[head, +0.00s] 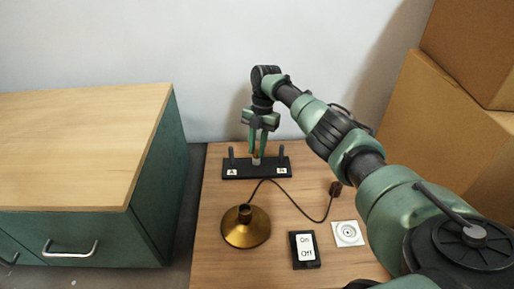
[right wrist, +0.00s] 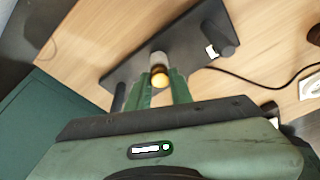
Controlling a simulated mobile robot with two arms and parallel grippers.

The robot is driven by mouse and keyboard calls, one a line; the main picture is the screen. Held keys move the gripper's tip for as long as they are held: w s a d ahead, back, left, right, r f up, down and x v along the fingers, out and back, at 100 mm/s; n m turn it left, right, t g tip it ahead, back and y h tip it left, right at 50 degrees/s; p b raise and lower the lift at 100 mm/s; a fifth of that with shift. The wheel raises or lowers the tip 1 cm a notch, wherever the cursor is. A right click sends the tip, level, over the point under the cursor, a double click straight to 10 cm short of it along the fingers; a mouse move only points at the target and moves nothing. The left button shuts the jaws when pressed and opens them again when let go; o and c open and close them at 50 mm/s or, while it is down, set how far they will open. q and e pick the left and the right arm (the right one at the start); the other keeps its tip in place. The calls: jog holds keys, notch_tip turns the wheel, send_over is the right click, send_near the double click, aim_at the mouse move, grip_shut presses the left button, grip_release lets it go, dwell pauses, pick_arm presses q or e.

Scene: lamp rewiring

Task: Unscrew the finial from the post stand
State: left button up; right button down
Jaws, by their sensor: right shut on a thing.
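The post stand (head: 237,173) is a black bar near the back of the table, with a dark peg toward each end and small white labels. It crosses the right wrist view diagonally (right wrist: 190,45). A short grey post (right wrist: 158,58) stands at its middle. The finial, a small round brass-coloured knob (right wrist: 160,80), sits at the grey post's end. My right gripper (head: 256,156) reaches down from above and is shut on the finial, one green finger on each side (right wrist: 162,88). The fingers hide much of the finial in the head view. My left gripper is out of view.
A brass lamp base (head: 246,232) stands in front of the stand, its dark cord running right to a brown plug (head: 335,188). An On/Off switch (head: 305,250) and a white socket plate (head: 347,233) lie at front right. A green cabinet (head: 150,190) is left; cardboard boxes (head: 440,130) are right.

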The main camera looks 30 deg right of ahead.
jog(key=n, duration=0.3)
jog(key=shift+a+g, duration=0.2)
jog(key=shift+g, duration=0.2)
jog(key=n+h, duration=0.1)
jog(key=n, duration=0.3)
jog(key=shift+d+g, duration=0.1)
jog(key=shift+g, duration=0.3)
jog(key=c, duration=1.2)
grip_release()
jog(key=shift+o, duration=0.2)
